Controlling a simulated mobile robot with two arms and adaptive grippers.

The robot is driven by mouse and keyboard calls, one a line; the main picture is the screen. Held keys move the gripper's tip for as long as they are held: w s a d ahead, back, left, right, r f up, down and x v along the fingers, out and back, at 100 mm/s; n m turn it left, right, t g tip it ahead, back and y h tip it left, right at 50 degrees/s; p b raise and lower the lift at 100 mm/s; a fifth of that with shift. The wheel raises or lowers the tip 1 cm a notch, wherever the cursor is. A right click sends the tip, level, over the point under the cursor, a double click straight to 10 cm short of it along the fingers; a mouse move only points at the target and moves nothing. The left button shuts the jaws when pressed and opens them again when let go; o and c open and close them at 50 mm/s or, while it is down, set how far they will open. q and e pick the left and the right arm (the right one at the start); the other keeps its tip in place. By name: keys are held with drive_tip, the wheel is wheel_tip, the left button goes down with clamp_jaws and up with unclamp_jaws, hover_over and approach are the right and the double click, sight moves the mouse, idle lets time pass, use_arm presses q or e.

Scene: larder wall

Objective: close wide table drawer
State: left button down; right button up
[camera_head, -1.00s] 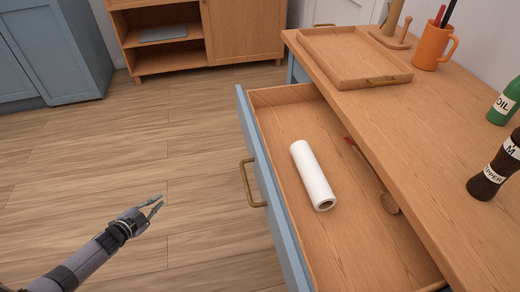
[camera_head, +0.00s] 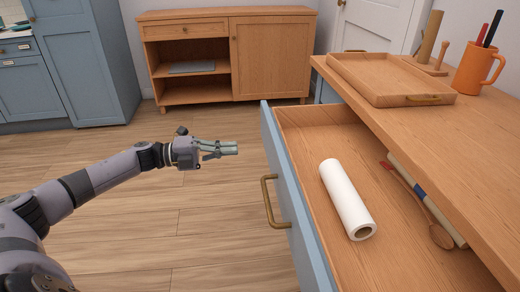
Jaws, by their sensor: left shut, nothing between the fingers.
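The wide table drawer (camera_head: 285,195) stands pulled out from under the wooden table top (camera_head: 450,150). Its blue front faces left and carries a brass handle (camera_head: 268,202). A white paper roll (camera_head: 347,199) lies in the drawer, with a wooden spoon (camera_head: 439,235) and a partly hidden pale rod with a blue band further back. My left gripper (camera_head: 236,148) is shut and empty, left of the drawer front and apart from it, above the floor in this view. The back of the drawer is hidden under the table top. My right gripper is not in view.
On the table are a wooden tray (camera_head: 380,80), an orange mug (camera_head: 477,68) with utensils and a wooden stand (camera_head: 430,50). A wooden cabinet (camera_head: 275,60) and a blue cabinet (camera_head: 95,65) stand behind. The floor (camera_head: 130,215) left of the drawer is clear.

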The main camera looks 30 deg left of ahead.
sight(269, 147)
use_arm(q)
drive_tip(key=x, duration=0.8)
drive_tip(key=shift+w+d, duration=0.1)
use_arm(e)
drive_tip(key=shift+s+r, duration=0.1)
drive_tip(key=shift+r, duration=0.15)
use_arm(q)
drive_tip(key=shift+w, duration=0.1)
